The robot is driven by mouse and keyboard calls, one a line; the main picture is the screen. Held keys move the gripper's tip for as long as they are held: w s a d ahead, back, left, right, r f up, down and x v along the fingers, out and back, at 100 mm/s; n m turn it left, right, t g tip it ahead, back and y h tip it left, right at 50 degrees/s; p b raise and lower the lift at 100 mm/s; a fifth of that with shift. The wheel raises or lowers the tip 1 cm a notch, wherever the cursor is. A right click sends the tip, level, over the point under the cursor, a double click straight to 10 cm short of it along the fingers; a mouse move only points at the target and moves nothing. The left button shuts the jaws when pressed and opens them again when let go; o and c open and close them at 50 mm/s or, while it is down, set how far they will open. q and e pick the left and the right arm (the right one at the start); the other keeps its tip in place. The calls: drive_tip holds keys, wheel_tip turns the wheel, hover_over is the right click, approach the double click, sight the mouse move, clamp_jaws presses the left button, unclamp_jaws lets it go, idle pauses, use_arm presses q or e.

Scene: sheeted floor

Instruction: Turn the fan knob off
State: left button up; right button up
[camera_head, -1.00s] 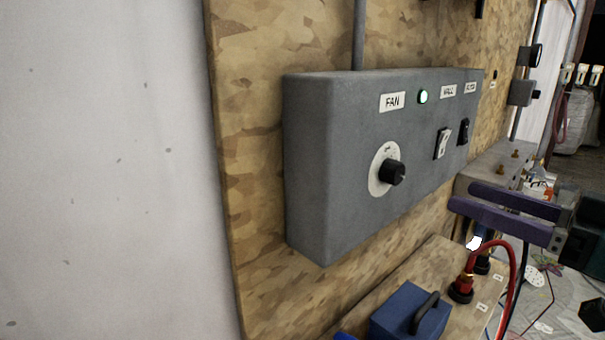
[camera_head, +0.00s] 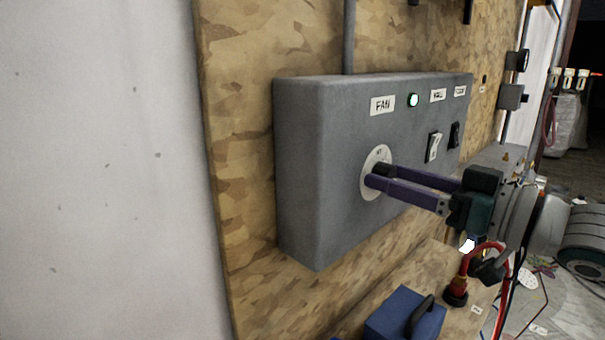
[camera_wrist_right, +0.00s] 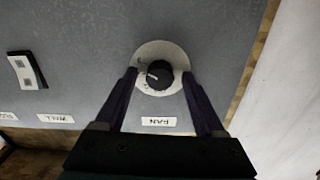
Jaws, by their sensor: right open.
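The fan knob (camera_wrist_right: 160,73) is black with a white pointer line, on a round white dial plate (camera_head: 368,186) on the front of the grey control box (camera_head: 335,190). The pointer line aims left in the right wrist view. My right gripper (camera_head: 374,175) is open, with its purple fingers reaching the dial. In the right wrist view its fingertips (camera_wrist_right: 159,75) stand on either side of the knob, with a small gap showing. In the head view the fingers largely hide the knob. The FAN label (camera_head: 382,105) is above the dial. My left gripper is not in view.
A lit indicator (camera_head: 413,100) and two rocker switches (camera_head: 434,147) are right of the dial. Below stand a blue box with a black handle (camera_head: 405,318) and a red cable (camera_head: 486,247). The wall at left is bare.

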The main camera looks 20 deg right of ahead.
clamp_jaws()
idle(0.7)
